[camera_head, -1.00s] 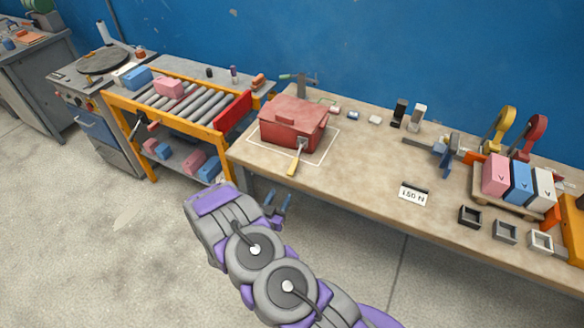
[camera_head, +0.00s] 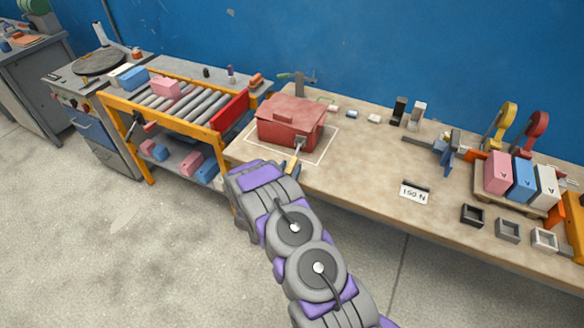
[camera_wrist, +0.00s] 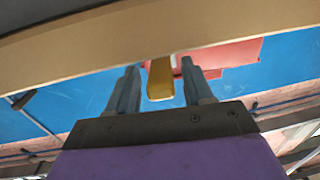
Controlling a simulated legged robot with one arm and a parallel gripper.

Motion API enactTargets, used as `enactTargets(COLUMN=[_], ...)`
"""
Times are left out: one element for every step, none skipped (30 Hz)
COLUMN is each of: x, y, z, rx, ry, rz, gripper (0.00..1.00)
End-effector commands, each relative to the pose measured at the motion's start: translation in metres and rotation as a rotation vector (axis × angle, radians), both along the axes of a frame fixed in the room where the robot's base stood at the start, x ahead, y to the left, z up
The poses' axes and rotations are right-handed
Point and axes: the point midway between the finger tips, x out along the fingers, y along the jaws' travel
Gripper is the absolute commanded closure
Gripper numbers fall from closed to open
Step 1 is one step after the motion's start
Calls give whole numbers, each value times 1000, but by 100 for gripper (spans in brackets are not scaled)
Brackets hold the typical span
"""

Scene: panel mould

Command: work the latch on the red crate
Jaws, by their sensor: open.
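The red crate (camera_head: 290,121) sits on the bench inside a pale outlined rectangle, its lid down. Its latch (camera_head: 298,147) is on the front face, a grey fitting with a yellow handle hanging down toward the bench's front edge. In the head view my arm's end covers the lower part of the handle, and my gripper's fingers are mostly hidden there. In the wrist view my gripper (camera_wrist: 155,90) is open, with the yellow handle (camera_wrist: 160,80) showing between its two grey fingers. I cannot tell whether either finger touches it. The red crate (camera_wrist: 225,55) shows behind.
The bench edge (camera_wrist: 160,40) crosses close in front of the wrist view. A roller rack (camera_head: 190,105) with coloured blocks stands left of the bench. A clamp tool (camera_head: 298,80) lies behind the crate. The bench (camera_head: 360,170) right of the crate is mostly clear.

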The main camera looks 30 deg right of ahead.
Motion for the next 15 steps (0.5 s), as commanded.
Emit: enactTargets(x=[4, 5, 7, 8, 9, 10, 11, 12, 12, 12, 12, 12, 12, 12, 12], y=[-4, -6, -8, -10, -11, -13, -14, -14, -14, -15, -15, -16, -16, -16, -16], z=[-1, -1, 0, 0, 0, 0, 0, 0, 0, 0, 0, 0, 0, 0, 0], rx=[-1, -1, -2, -2, -1, -1, 0, -1, -1, 0, 1, 1, 1, 1, 1], ry=[-2, -1, -1, -1, 0, 0, 0, 1, 1, 1, 1, 1, 1, 1, 1], rz=[-2, -2, -2, -2, -2, -1, -1, 0, 0, 0, 0, 0, 0, 0, 0], gripper=[49, 49, 49, 49, 49, 49, 49, 49, 49, 49, 49, 49, 49, 49, 49])
